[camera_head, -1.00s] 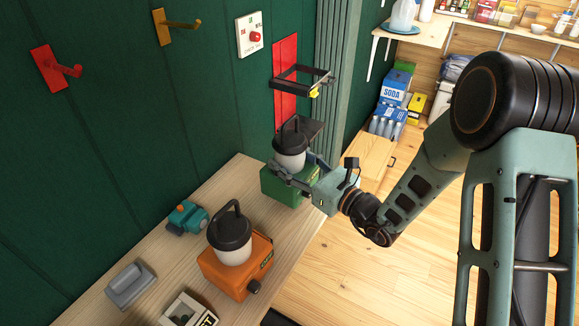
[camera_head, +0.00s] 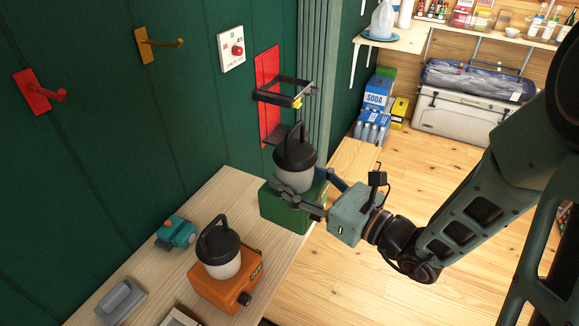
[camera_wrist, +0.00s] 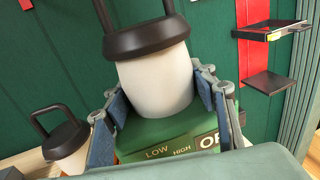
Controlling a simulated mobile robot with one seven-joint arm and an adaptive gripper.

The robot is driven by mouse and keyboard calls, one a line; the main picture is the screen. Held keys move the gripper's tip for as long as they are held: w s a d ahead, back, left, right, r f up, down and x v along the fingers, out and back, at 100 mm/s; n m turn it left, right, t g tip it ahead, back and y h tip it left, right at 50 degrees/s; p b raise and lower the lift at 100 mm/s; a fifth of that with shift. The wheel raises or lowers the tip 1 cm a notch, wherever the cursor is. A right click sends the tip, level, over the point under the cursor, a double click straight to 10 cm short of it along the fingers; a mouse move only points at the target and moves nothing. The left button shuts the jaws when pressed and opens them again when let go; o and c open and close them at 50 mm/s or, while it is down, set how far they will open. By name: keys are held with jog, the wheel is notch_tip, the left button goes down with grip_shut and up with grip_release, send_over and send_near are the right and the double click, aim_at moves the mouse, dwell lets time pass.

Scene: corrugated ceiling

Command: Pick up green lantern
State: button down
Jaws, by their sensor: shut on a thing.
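The green lantern (camera_head: 287,210) has a green base, a pale globe and a black cap with a handle. It is at the far end of the wooden bench in the head view. My gripper (camera_head: 303,193) is shut on its pale globe, just above the base. In the wrist view the lantern's globe (camera_wrist: 155,82) sits between my two finger pads, and its base shows "LOW" and "HIGH". The lantern is slightly tilted in that view. I cannot tell clearly whether its base touches the bench.
An orange lantern (camera_head: 222,287) stands nearer on the bench, with a teal tool (camera_head: 178,232) and a grey tray (camera_head: 120,301) beside it. A black bracket on a red plate (camera_head: 267,75) juts from the green wall behind the green lantern. Wall hooks are at upper left.

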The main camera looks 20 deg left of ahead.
jog(key=shift+w+r+p, duration=0.1)
jog(key=shift+r+p, duration=0.3)
jog(key=shift+p, duration=0.05)
jog(key=shift+d+p, duration=0.1)
jog(key=shift+p, duration=0.35)
jog(key=p, duration=0.3)
jog(key=shift+s+d+r, duration=0.15)
jog(key=shift+s, duration=0.05)
jog(key=s+p, duration=0.1)
jog(key=p, duration=0.3)
jog(key=shift+d+r+p, duration=0.1)
jog(key=shift+d+p, duration=0.3)
jog(key=shift+d, duration=0.1)
